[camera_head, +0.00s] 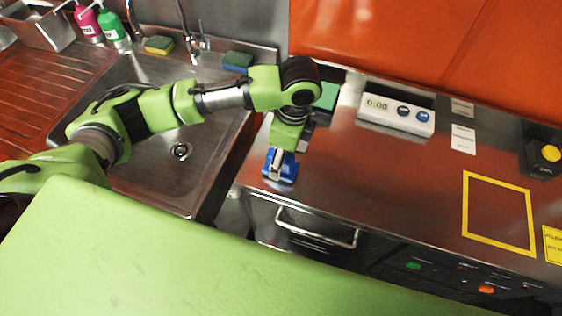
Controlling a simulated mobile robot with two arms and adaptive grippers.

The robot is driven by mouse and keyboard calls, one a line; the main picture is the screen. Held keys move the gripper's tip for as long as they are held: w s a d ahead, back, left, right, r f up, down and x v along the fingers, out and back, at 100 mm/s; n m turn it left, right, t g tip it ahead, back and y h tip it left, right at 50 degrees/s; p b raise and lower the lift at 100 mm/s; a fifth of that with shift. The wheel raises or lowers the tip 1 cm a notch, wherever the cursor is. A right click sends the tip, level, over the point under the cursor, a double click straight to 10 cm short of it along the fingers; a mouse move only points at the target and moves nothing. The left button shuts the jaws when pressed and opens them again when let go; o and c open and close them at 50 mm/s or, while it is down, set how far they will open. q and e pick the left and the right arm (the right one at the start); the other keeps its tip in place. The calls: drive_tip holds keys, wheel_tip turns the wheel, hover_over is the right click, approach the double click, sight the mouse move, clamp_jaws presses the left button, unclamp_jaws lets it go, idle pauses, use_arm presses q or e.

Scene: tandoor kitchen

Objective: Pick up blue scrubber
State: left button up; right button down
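A blue block-like thing (289,172), which looks like the blue scrubber, is at the left front edge of the steel counter. My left gripper (277,163) points down onto it, with a grey finger across its front left part. The gripper covers part of it, and I cannot tell whether the fingers are closed on it or whether it rests on the counter. My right gripper is not in view.
The sink (150,165) lies left of the counter, with a tap and a yellow-green sponge (159,44) behind it. A green-topped thing (327,97) sits just behind my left gripper. A white timer (396,114) stands farther right.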

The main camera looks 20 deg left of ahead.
use_arm(q)
drive_tip(key=shift+a+f+p, duration=0.25)
drive_tip(key=shift+f+p, duration=0.25)
drive_tip(key=shift+f, duration=0.2)
drive_tip(key=f, duration=0.2)
drive_tip(key=shift+a+f+p, duration=0.25)
drive_tip(key=shift+f+p, duration=0.05)
drive_tip(key=shift+p, duration=0.1)
drive_tip(key=shift+f, duration=0.35)
drive_tip(key=shift+w+f, duration=0.1)
drive_tip(key=shift+f, duration=0.1)
drive_tip(key=c, duration=1.1)
drive_tip(key=shift+c, duration=0.8)
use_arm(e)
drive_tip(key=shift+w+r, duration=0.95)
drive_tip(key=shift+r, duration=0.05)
